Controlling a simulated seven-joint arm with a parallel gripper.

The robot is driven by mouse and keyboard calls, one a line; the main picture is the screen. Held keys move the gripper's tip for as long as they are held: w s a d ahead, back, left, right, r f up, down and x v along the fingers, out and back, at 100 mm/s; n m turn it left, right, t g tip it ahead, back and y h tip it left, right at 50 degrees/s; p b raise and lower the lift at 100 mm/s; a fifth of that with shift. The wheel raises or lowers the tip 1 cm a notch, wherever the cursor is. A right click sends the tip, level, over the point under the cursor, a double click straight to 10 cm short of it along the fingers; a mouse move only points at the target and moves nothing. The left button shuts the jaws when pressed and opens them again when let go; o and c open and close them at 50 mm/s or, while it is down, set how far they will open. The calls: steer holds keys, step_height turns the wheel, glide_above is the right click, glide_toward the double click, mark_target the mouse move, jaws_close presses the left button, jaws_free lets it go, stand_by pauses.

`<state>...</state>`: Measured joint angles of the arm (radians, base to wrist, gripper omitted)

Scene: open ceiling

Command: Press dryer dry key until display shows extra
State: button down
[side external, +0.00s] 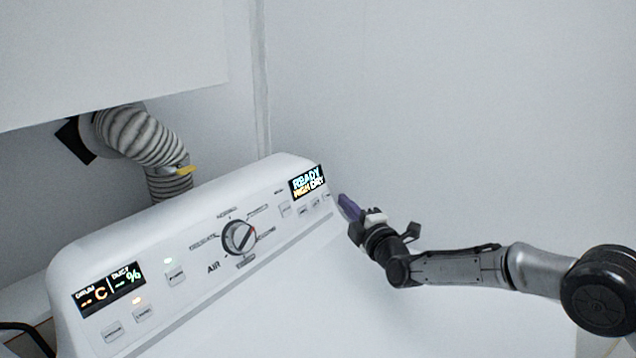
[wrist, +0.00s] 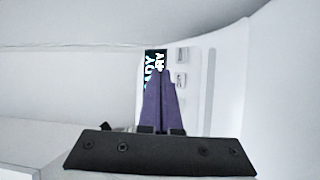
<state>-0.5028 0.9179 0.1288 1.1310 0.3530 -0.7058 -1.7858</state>
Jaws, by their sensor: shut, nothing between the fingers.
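The white dryer's control panel (side external: 200,262) runs diagonally across the side external view. Its right display (side external: 308,182) reads "READY" on top and "HIGH DRY" below. A row of small keys (side external: 303,210) sits under that display; their labels are too small to read. My gripper (side external: 345,205) is shut, with purple fingers, at the right end of the panel close to the rightmost key. I cannot tell whether it touches. In the wrist view the shut fingers (wrist: 163,85) point at the display (wrist: 152,65), covering part of it, with two keys (wrist: 182,68) to their right.
A round dial (side external: 240,237) sits mid-panel, and another display (side external: 108,289) with several keys is at the left end. A ribbed duct (side external: 140,135) rises behind the dryer under a white cabinet (side external: 110,50).

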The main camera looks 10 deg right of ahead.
mark_target(312, 191)
steer(key=shift+r, duration=0.1)
stand_by(0.6)
steer(key=d+n+y, duration=0.1)
steer(key=n+y, duration=0.1)
steer(key=s+d+n+y, duration=0.1)
steer(key=n, duration=0.2)
steer(key=s+n+y, duration=0.1)
steer(key=n+y, duration=0.1)
steer(key=n, duration=0.1)
steer(key=shift+s+d+r+y, duration=0.25)
steer(key=shift+d+r+y, duration=0.05)
steer(key=shift+d+r, duration=0.1)
steer(key=w+a+f, duration=0.3)
steer(key=w+a, duration=0.3)
stand_by(2.3)
steer(key=shift+w+a+f, duration=0.15)
steer(key=shift+w+a, duration=0.05)
steer(key=shift+w, duration=0.05)
